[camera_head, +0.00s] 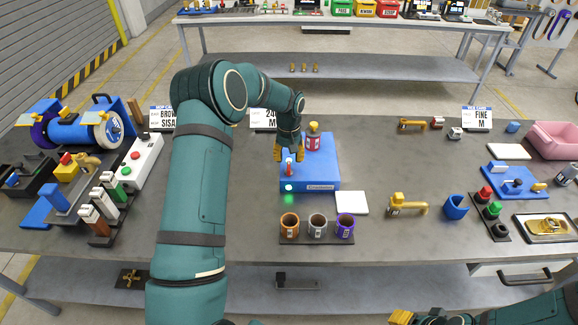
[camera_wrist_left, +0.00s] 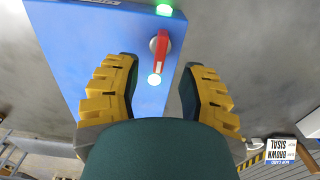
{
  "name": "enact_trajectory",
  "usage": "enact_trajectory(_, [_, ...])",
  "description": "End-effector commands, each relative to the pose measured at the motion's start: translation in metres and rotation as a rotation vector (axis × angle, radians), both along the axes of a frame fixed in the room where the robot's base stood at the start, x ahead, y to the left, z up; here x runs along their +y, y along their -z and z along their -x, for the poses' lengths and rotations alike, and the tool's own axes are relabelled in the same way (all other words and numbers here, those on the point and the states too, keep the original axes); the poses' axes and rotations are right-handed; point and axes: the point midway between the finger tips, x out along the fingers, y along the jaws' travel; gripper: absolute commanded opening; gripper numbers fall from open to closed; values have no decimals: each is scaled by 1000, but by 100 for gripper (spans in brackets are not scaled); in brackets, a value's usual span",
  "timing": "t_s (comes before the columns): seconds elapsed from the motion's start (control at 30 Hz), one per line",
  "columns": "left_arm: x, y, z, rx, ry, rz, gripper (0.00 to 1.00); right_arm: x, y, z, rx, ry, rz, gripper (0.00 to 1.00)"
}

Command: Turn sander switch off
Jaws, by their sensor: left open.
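The sander switch is a blue box (camera_head: 318,172) with a red lever (camera_head: 289,167), standing in the middle of the table. In the left wrist view the red lever (camera_wrist_left: 162,50) lies roughly along the picture's height, between a lit green lamp (camera_wrist_left: 164,10) and a pale lamp (camera_wrist_left: 154,79). My left gripper (camera_head: 289,152) is above the lever. Its yellow-padded fingers are apart and empty in the left wrist view (camera_wrist_left: 160,70), one to each side of the lever's near end, with no contact visible. My right gripper (camera_head: 418,318) is only partly in view at the bottom edge, away from the box.
A red and yellow piece (camera_head: 313,138) stands at the box's back. A white pad (camera_head: 352,202) lies at its right, and three cups (camera_head: 317,226) stand in front. A blue motor with wheels (camera_head: 75,132) is at the left; a pink bin (camera_head: 555,140) is at the right.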

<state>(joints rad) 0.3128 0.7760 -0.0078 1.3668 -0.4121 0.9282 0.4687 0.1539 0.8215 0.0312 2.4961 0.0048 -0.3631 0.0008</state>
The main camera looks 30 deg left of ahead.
Motion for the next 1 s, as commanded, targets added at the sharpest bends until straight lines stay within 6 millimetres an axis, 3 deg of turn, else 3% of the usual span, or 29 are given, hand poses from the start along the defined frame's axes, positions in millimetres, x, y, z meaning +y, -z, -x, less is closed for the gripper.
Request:
enact_trajectory(0.1, [0, 21, 1, 3, -2, 2, 41, 0, -1, 0, 0, 0, 0, 47])
enact_trajectory(0.3, [0, 42, 0, 1, -1, 1, 41, 0, -2, 0, 0, 0, 0, 47])
enact_trajectory(0.7, [0, 47, 0, -1, -1, 0, 44, 0, -2, 0, 0, 0, 0, 47])
enact_trajectory(0.83, [0, 47, 0, -1, -1, -1, 0, 0, -2, 0, 0, 0, 0, 47])
enact_trajectory(1.0, [0, 47, 0, 0, -1, 0, 0, 0, -2, 0, 0, 0, 0, 47])
